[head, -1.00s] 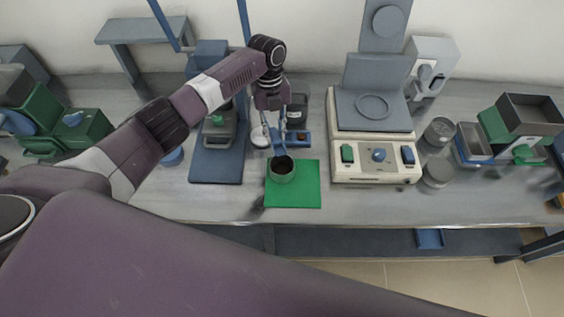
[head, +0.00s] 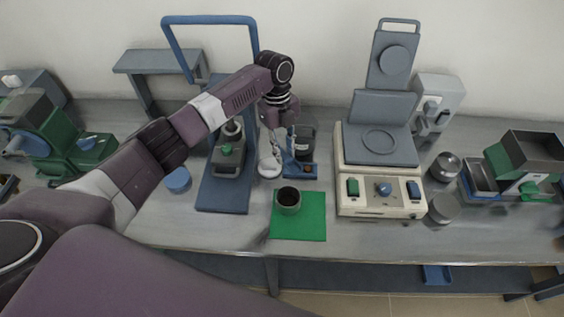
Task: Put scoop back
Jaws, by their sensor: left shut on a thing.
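My left gripper (head: 279,134) points down over the bench beside the small blue stand (head: 303,171). It is shut on the scoop (head: 290,146), of which a thin blue part shows by the fingers. The scoop's lower end is small and overlaps the stand, so I cannot tell whether it touches it. A dark-filled cup (head: 288,197) stands upright on the green mat (head: 312,225), in front of the stand and apart from the gripper. My right gripper is not in view.
A white shallow dish (head: 269,168) lies left of the stand, with a dark jar (head: 305,138) behind. A blue-based device (head: 222,195) stands to the left. A cream appliance (head: 370,205) with its lid raised stands to the right. The bench front is clear beside the mat.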

